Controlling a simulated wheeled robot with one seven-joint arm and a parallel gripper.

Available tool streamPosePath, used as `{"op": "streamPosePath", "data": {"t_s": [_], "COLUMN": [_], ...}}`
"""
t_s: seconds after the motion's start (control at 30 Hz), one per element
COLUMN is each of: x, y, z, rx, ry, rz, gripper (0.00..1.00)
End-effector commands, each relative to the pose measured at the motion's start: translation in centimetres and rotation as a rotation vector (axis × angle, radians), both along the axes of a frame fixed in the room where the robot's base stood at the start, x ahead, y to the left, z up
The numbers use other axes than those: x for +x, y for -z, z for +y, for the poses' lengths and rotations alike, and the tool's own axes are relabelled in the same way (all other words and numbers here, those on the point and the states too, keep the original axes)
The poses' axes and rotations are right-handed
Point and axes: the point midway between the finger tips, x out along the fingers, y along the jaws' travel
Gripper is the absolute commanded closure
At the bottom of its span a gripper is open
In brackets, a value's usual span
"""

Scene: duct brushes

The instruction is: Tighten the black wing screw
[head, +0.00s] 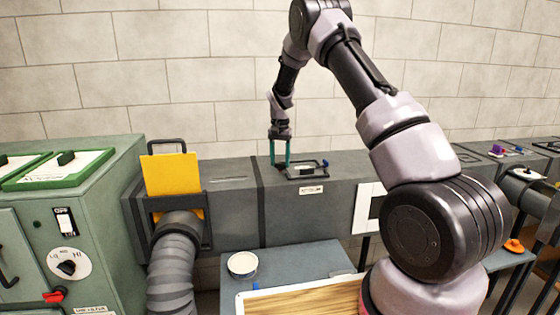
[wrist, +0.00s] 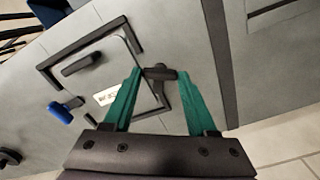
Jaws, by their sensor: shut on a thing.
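The black wing screw (wrist: 160,74) shows in the wrist view at the edge of a hatch on the grey duct. My gripper (wrist: 162,78), with teal fingers, is shut on it, one fingertip on each side. In the head view my gripper (head: 280,163) points down at the duct top, at the left end of the hatch. The hatch (wrist: 122,75) has a dark frame, a black handle (wrist: 82,64) and a white label. A blue screw (wrist: 62,111) sits at its opposite side and also shows in the head view (head: 325,163).
A yellow plate (head: 170,175) stands in a slot of the duct (head: 230,205) to the left, above a grey hose (head: 172,262). A green cabinet (head: 110,215) is at far left. A low table (head: 300,262) holds a white dish (head: 242,263) and a wooden-floored tray (head: 238,300).

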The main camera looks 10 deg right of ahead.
Motion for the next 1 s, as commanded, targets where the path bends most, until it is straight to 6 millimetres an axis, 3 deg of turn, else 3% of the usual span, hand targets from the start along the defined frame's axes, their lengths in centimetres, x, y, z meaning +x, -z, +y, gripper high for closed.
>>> {"op": "streamPosePath", "data": {"t_s": [1.0], "x": [-0.05], "y": [0.05], "z": [0.08], "rx": [0.000], "ry": [0.887], "rz": [0.001], "gripper": [0.98]}}
